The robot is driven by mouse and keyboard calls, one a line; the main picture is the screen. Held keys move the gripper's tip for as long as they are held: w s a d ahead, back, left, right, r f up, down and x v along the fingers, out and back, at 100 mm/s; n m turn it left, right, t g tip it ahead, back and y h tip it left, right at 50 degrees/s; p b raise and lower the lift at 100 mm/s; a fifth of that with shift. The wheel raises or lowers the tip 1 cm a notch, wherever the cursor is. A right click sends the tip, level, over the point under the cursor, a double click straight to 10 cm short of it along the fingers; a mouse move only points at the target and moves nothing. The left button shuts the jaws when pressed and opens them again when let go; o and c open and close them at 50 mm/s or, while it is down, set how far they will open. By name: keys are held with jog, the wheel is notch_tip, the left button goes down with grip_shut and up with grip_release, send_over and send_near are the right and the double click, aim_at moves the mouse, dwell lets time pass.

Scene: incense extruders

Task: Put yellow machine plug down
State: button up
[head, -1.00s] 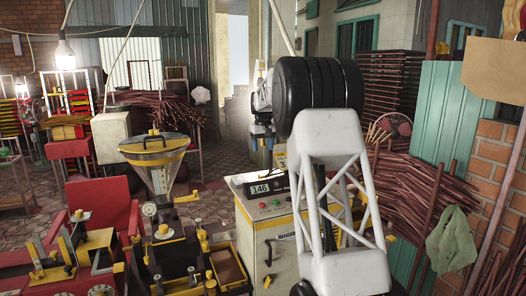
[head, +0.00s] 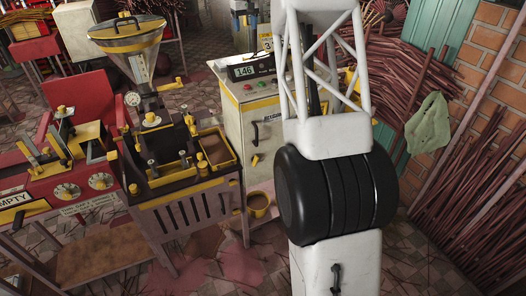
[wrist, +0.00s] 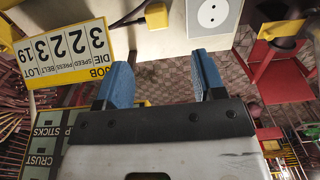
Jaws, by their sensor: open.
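The yellow plug (wrist: 156,16) shows near the top of the wrist view, against a pale surface (wrist: 142,42), with a black cord running left from it. A grey socket plate (wrist: 207,14) with a round outlet is to its right, and the plug is apart from the outlet. My gripper (wrist: 163,78) has its two blue fingers spread wide with nothing between them. The plug is beyond the fingertips and not touched by them.
A yellow number card (wrist: 66,55) stands left of the fingers in the wrist view. In the head view, the pale machine cabinet (head: 250,122) with a 146 display stands left of my arm. The hopper (head: 130,40) and wooden bench (head: 190,215) are further left. Stick piles (head: 440,110) lie right.

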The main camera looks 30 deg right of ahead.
jog(key=s+a+r, duration=0.2)
jog(key=s+a, duration=0.3)
jog(key=s, duration=0.6)
jog(key=s+a+r+t, duration=0.1)
jog(key=s+a+r, duration=0.1)
jog(key=s+a, duration=0.6)
jog(key=s+a+r, duration=0.2)
jog(key=s+a, duration=0.1)
jog(key=s, duration=1)
jog(key=s+a+f, duration=0.2)
jog(key=s+f, duration=0.2)
jog(key=s, duration=0.7)
jog(key=s+a+f+t, duration=0.1)
jog(key=s+a+f, duration=0.2)
jog(key=s, duration=0.9)
jog(key=s+a+f, duration=0.3)
jog(key=s+f, duration=0.3)
jog(key=s, duration=0.5)
jog(key=shift+s+a+f+t, duration=0.2)
jog(key=shift+s+f+t, duration=0.05)
jog(key=shift+f+t, duration=0.1)
jog(key=shift+w, duration=0.1)
jog(key=shift+c, duration=0.2)
